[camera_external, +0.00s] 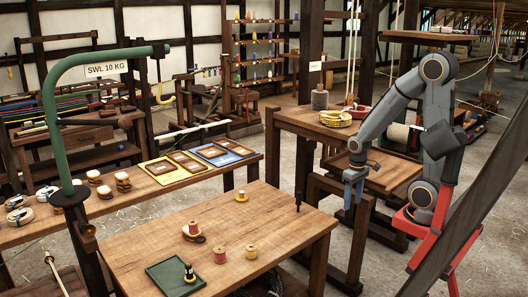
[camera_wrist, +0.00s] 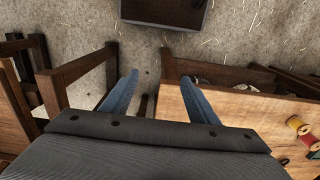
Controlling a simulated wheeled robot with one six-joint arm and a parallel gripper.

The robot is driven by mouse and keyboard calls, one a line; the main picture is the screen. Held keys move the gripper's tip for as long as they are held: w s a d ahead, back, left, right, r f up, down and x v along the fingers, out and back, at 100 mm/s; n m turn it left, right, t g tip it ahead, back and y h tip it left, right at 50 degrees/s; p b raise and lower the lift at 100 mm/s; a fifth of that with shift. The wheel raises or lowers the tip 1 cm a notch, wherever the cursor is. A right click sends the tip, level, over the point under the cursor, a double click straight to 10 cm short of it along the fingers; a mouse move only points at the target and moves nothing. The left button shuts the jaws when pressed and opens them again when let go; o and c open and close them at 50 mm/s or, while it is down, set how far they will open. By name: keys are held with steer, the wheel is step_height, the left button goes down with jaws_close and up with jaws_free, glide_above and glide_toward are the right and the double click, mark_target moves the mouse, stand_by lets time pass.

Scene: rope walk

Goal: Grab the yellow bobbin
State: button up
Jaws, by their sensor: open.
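The yellow bobbin (camera_external: 251,251) stands upright on the wooden table (camera_external: 150,237), just right of a red bobbin (camera_external: 220,254). My gripper (camera_external: 354,190) hangs to the right of this table, pointing down, well away from the yellow bobbin. In the wrist view, the blue fingers of my gripper (camera_wrist: 158,80) are apart with nothing between them; floor shows beyond.
A green tray (camera_external: 160,272) holds a dark-and-white bobbin (camera_external: 189,271). A small bobbin (camera_external: 242,196) and a red-and-pale stack (camera_external: 192,230) stand farther back. A green hook post (camera_external: 55,130) stands left.

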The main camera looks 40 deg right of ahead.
steer(key=n+t+y+p, duration=0.1)
steer(key=n+y+p, duration=0.4)
steer(key=n, duration=1)
glide_toward(251, 248)
step_height(251, 248, down, 2)
steer(key=s, duration=0.1)
steer(key=shift+a+f+n+y+b, duration=0.3)
steer(key=shift+f+n+y+b, duration=0.05)
steer(key=shift+f+n+y, duration=0.05)
steer(key=shift+w+a+p+x, duration=0.15)
steer(key=shift+p+x, duration=0.45)
steer(key=shift+x, duration=1.2)
steer(key=shift+w+a+p+x, duration=0.15)
steer(key=shift+p+x, duration=0.4)
steer(key=shift+x, duration=1.2)
steer(key=shift+r, duration=0.2)
steer(key=shift+c, duration=0.2)
steer(key=c, duration=1.1)
